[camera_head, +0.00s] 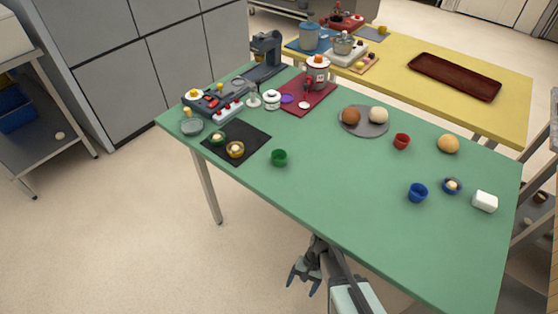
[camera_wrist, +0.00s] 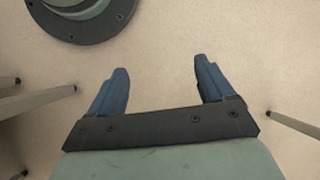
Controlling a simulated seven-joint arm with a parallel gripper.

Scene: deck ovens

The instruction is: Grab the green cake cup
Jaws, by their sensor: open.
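The green cake cup (camera_head: 279,158) stands upright on the green table (camera_head: 330,200), near its front edge and just right of the black mat. It looks empty. My gripper (camera_head: 303,278) is below and in front of the table's front edge, well apart from the cup. In the wrist view my gripper (camera_wrist: 160,85) is open, with two blue fingers spread and nothing between them. The wrist view shows only floor and legs, so the cup is out of it.
A black mat (camera_head: 222,153) holds two filled cups. A red cup (camera_head: 401,141), a blue cup (camera_head: 418,193), a white block (camera_head: 485,201) and a grey plate (camera_head: 349,126) with two round items stand farther right. The table's middle front is clear. A yellow table (camera_head: 400,50) stands behind.

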